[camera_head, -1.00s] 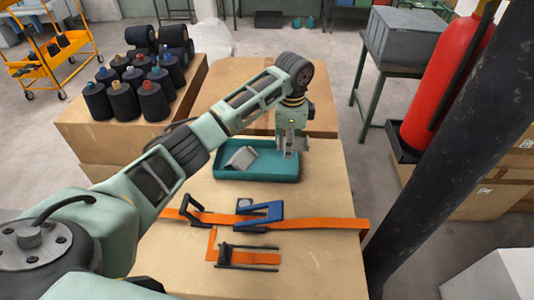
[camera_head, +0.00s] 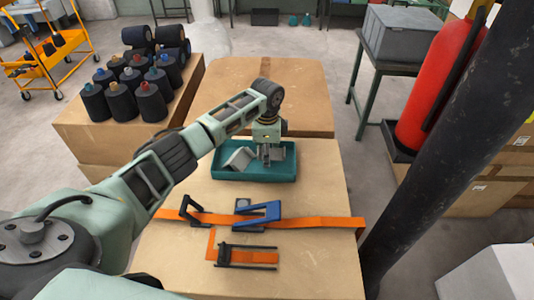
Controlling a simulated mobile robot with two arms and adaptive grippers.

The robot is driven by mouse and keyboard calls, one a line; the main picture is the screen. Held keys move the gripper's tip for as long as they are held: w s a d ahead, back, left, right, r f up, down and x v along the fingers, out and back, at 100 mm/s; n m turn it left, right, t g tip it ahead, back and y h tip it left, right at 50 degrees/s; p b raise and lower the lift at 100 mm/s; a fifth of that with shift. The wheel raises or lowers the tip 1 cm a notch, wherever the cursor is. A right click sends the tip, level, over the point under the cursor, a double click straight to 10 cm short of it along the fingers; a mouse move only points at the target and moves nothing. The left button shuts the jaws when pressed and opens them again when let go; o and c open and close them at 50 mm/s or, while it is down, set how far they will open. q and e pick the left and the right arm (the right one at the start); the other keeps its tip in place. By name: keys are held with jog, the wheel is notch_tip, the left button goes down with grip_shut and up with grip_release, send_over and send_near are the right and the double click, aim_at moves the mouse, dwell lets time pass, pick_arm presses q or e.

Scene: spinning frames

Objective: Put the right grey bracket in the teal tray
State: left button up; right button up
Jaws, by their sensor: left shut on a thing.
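The teal tray (camera_head: 285,176) sits on the wooden table. One grey bracket (camera_head: 239,158) lies tilted in its left part. I cannot tell whether this piece touches the tray floor. My right gripper is not in view.
In front of the tray, an orange strap (camera_head: 315,222) crosses the table with a blue-handled clamp (camera_head: 258,214). A black-railed orange piece (camera_head: 247,256) lies nearer. Several dark thread cones (camera_head: 150,100) stand on the left boxes. A dark post (camera_head: 445,150) rises at right.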

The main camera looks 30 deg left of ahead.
pick_arm(q)
jog(key=shift+f, duration=0.15)
jog(key=o, duration=1.3)
notch_tip(320, 180, up, 12)
jog(key=b, duration=0.1)
jog(key=shift+s+r, duration=0.2)
jog(key=shift+d+f, duration=0.1)
